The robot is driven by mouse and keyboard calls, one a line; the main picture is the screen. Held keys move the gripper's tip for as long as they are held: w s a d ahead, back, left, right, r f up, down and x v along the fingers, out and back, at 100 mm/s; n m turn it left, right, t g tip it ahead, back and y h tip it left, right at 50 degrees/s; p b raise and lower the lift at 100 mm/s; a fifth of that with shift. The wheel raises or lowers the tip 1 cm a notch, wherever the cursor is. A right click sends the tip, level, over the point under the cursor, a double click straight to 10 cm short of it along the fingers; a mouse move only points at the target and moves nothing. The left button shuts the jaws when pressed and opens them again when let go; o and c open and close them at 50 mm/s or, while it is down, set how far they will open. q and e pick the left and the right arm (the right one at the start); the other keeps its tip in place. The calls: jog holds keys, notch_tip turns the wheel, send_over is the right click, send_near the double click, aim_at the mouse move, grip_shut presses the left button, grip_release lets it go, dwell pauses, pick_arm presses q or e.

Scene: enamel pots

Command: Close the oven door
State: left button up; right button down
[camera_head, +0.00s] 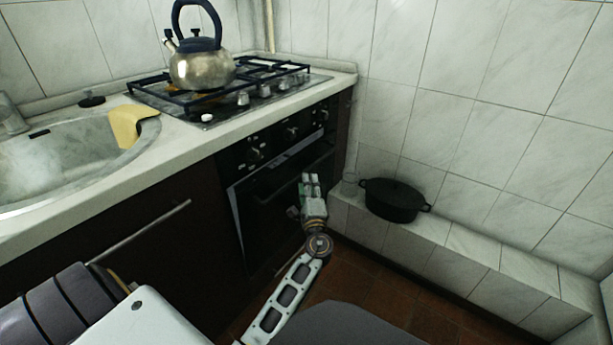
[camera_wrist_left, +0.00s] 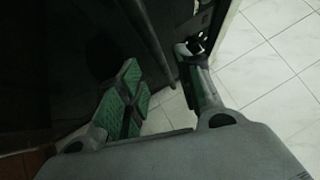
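The oven door (camera_head: 268,218) is a dark panel under the hob in the head view. A pale strip shows along its left edge, and the door looks slightly ajar. My left gripper (camera_head: 312,181) is in front of the door's right part, near the dark door handle (camera_head: 280,178). In the left wrist view, my left gripper (camera_wrist_left: 160,80) has its green-padded fingers spread apart. A dark bar, apparently the door handle (camera_wrist_left: 152,40), reaches down between the fingers; I cannot tell if they touch it. My right gripper is not in view.
A metal kettle (camera_head: 202,68) stands on the gas hob (camera_head: 215,116), above the oven knobs (camera_head: 255,154). A sink (camera_head: 60,165) with a yellow cloth (camera_head: 128,122) is at the left. A black pot (camera_head: 394,200) sits on the tiled ledge (camera_head: 480,242) at the right.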

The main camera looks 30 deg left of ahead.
pick_arm(q)
jog(key=shift+b+x, duration=0.45)
jog(key=shift+x, duration=2.15)
jog(key=shift+c, duration=0.3)
grip_shut()
